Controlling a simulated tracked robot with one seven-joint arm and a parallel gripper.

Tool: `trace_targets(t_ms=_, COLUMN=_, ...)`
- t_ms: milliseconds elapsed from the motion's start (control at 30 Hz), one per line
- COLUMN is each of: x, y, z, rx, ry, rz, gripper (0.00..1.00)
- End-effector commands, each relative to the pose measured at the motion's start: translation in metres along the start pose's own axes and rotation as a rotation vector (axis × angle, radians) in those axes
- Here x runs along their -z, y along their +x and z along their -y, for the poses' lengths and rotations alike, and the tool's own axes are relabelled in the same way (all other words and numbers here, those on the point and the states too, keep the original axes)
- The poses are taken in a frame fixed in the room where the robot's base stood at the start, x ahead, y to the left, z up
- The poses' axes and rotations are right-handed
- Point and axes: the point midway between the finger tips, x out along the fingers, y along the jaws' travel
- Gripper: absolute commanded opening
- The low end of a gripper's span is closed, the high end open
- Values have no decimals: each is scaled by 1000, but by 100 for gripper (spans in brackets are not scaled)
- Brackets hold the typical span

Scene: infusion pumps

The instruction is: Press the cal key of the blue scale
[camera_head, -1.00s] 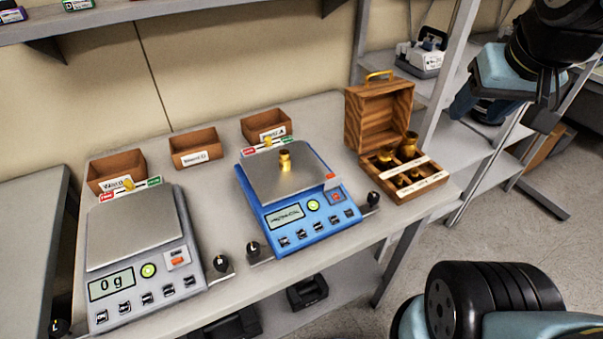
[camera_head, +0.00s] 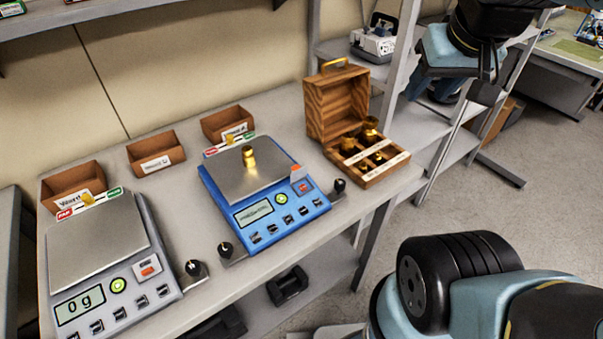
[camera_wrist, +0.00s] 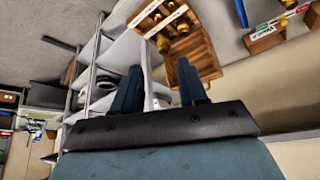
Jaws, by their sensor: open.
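The blue scale (camera_head: 285,229) stands on the grey bench, with a brass weight (camera_head: 248,157) on its metal pan. Its display (camera_head: 253,212) is lit, but its text is too small to read. A row of dark keys (camera_head: 281,226) runs along its front panel; I cannot read which one is the cal key. In the wrist view my gripper (camera_wrist: 158,85) shows two dark blue fingers spread apart with nothing between them. It is away from the blue scale, with the wooden weight box (camera_wrist: 205,55) beyond its fingers. In the head view my fingers are not clear.
A grey scale (camera_head: 95,245) reading 0 g stands left of the blue one. The open wooden weight box (camera_head: 337,105) stands to its right. Brown bins (camera_head: 155,154) line the back. Small black knobs (camera_head: 226,249) stand near the scales. A shelf upright (camera_head: 398,85) rises beyond the box.

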Motion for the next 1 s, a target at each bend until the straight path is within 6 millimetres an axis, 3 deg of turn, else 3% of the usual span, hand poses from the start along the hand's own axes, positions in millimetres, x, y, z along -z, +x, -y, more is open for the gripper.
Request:
trace_targets(t_ms=433, x=0, y=0, z=0, rx=0, ry=0, rz=0, gripper=0)
trace_targets(t_ms=1000, x=0, y=0, z=0, rx=0, ry=0, rz=0, gripper=0)
